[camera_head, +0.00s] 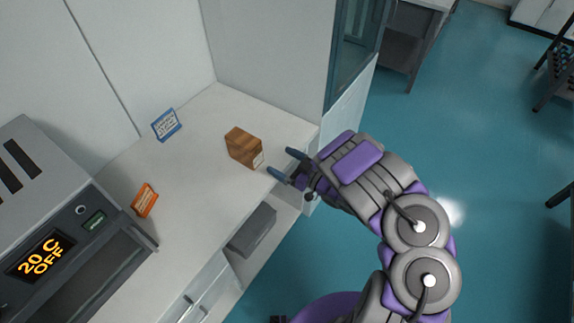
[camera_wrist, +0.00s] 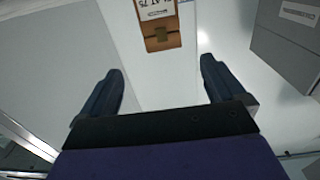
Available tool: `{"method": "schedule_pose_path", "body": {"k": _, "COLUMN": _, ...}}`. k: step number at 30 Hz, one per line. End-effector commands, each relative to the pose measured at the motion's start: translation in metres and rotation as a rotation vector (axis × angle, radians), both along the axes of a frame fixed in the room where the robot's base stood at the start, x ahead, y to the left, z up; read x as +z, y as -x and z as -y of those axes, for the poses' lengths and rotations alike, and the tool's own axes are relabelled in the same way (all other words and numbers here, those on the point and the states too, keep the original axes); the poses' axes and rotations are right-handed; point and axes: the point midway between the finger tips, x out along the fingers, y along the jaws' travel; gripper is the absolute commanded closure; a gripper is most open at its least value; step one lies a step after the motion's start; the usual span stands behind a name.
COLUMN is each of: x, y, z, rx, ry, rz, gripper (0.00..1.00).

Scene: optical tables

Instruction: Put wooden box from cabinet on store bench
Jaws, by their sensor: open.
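A brown wooden box (camera_head: 243,146) stands on a white bench surface (camera_head: 205,179) near its front edge. A small white label is on its near side. In the wrist view the box (camera_wrist: 161,42) shows at the top middle, with printed text on its label. My gripper (camera_head: 283,164) is at the bench's front edge, just right of the box, with its two fingers apart and pointing toward it. In the wrist view my gripper (camera_wrist: 163,88) is open and empty, and the box lies ahead of the gap between the fingers, apart from them.
A blue card (camera_head: 166,125) and an orange card (camera_head: 145,200) stand on the bench. A grey device (camera_head: 60,235) reading "20 C OFF" is at the left. A grey box (camera_head: 253,230) sits below the bench top. A glazed door (camera_head: 354,50) stands right of the bench. Teal floor is open at right.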

Motion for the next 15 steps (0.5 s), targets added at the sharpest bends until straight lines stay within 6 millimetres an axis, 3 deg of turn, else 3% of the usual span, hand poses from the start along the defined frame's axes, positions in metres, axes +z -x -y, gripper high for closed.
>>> {"method": "schedule_pose_path", "body": {"k": 8, "x": 0.0, "y": -0.003, "z": 0.004, "rx": -0.014, "ry": 0.026, "rz": -0.001, "gripper": 0.04}}
{"method": "schedule_pose_path", "body": {"k": 11, "x": 0.003, "y": -0.018, "z": 0.022, "rx": -0.068, "ry": 0.113, "rz": -0.007, "gripper": 0.04}}
{"method": "schedule_pose_path", "body": {"k": 15, "x": 0.021, "y": -0.052, "z": 0.072, "rx": -0.231, "ry": 0.325, "rz": -0.031, "gripper": 0.04}}
